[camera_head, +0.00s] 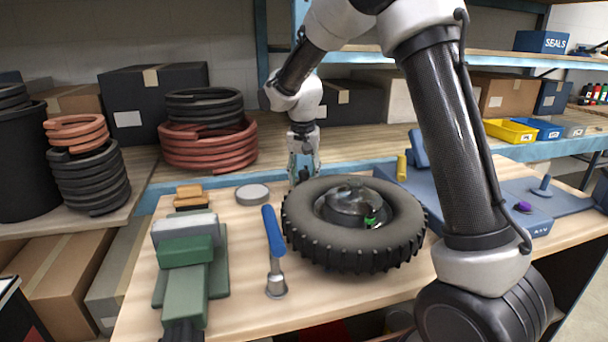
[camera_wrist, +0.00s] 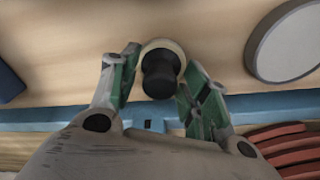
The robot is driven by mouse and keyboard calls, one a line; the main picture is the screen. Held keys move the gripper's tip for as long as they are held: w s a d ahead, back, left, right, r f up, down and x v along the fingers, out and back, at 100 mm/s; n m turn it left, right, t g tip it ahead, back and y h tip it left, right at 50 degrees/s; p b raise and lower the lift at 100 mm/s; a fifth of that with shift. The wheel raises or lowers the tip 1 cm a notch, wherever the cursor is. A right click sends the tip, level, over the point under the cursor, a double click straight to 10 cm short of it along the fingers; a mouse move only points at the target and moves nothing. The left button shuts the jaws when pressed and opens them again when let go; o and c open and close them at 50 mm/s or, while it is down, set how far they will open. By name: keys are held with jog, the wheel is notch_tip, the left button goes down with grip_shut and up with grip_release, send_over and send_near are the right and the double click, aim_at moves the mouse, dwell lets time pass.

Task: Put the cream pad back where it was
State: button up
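The cream pad (camera_wrist: 150,45) is round, with a black knob (camera_wrist: 160,78) pointing towards the wrist camera. My gripper (camera_wrist: 162,62) has its two green-lined fingers close against both sides of the pad and knob, and seems shut on it. In the head view my gripper (camera_head: 303,172) points down behind the tyre (camera_head: 340,250), near the back edge of the bench. A dark bit of the knob (camera_head: 304,176) shows between the fingers there; the cream part is hidden. I cannot tell whether the pad touches the bench.
A round grey disc (camera_head: 252,194) lies left of my gripper, also in the wrist view (camera_wrist: 290,45). A blue-handled tool (camera_head: 274,240) and green blocks (camera_head: 186,258) lie on the bench (camera_head: 240,302). Coiled hoses (camera_head: 208,145) stand behind. A blue fixture (camera_head: 520,205) is at right.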

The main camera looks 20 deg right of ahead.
aim_at(303, 174)
notch_tip(303, 174, up, 12)
jog(key=s, duration=0.1)
jog(key=s+d+r+n+t, duration=0.1)
jog(key=s+d+r, duration=0.3)
jog(key=s+d, duration=0.3)
jog(key=s+d+f+n, duration=0.1)
jog(key=s+d, duration=0.1)
jog(key=s, duration=0.6)
jog(key=s+d+f+n+t, duration=0.1)
jog(key=s+d, duration=0.2)
jog(key=s, duration=0.6)
jog(key=s+d+f+n+t, duration=0.1)
jog(key=s+d+f, duration=0.1)
jog(key=s, duration=0.7)
jog(key=shift+d+n+y, duration=0.3)
jog(key=shift+d+n, duration=0.1)
jog(key=shift+d, duration=0.05)
